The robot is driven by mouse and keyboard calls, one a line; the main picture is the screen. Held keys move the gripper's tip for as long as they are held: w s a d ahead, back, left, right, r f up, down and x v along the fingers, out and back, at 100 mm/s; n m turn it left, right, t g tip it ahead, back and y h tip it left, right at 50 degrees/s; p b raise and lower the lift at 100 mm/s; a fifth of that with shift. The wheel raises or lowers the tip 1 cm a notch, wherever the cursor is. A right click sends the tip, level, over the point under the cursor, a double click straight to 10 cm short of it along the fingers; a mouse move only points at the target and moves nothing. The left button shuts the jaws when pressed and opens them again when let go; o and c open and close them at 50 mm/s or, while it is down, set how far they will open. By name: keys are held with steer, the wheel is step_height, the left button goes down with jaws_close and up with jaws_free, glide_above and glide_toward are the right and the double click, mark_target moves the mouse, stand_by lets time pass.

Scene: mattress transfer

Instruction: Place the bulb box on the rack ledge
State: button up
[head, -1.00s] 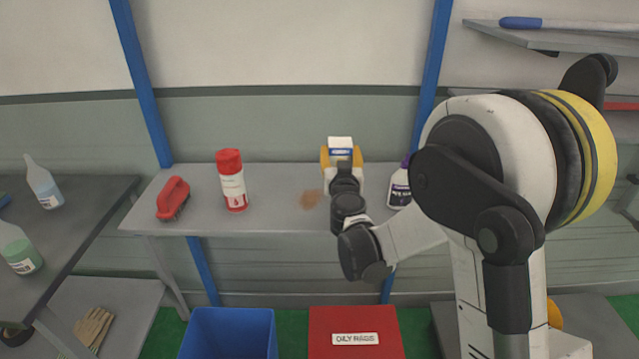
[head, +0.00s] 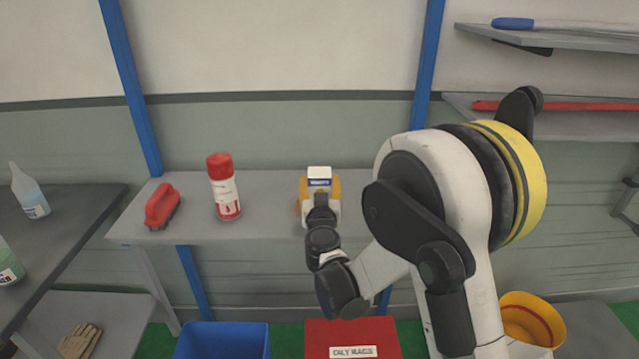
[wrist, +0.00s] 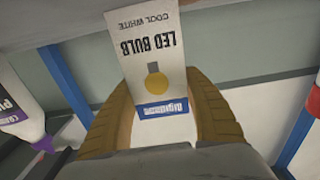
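The bulb box (head: 319,178) is white with a blue band and is held at my gripper's fingers in the head view. In the wrist view the LED bulb box (wrist: 150,45) appears upside down between two tan fingers, which press along its sides. My gripper (head: 320,192) is shut on it in front of the grey bench ledge (head: 270,230) between blue posts. Whether the box touches that surface cannot be told. Two grey wall shelves, upper (head: 560,38) and lower (head: 570,125), are at the right; which one is the rack ledge is not marked.
A red-capped spray can (head: 224,188) and a red brush (head: 162,206) stand left on the bench. A purple-capped bottle (wrist: 20,105) shows in the wrist view. A blue bin (head: 222,340), red oily-rags box (head: 352,338) and yellow bucket (head: 530,318) are below. The upper shelf bears a blue-handled tool.

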steer(key=o, duration=0.4)
steer(key=shift+r, duration=0.15)
steer(key=shift+s+p, duration=0.35)
steer(key=shift+p, duration=0.05)
steer(key=s, duration=1.1)
steer(key=s+d+r+m+g+h, duration=0.1)
steer(key=s+d+r+g+h, duration=0.2)
steer(key=d, duration=0.5)
steer(key=s+d+m+g+h, duration=0.1)
steer(key=s+d+g, duration=0.2)
steer(key=s+d, duration=0.3)
steer(key=s+f+n+g+y, duration=0.2)
steer(key=s+g+y, duration=0.2)
steer(key=s, duration=1.4)
steer(key=shift+d+f+g+y, duration=0.25)
steer(key=shift+f+g+y, duration=0.05)
steer(key=shift+g, duration=0.2)
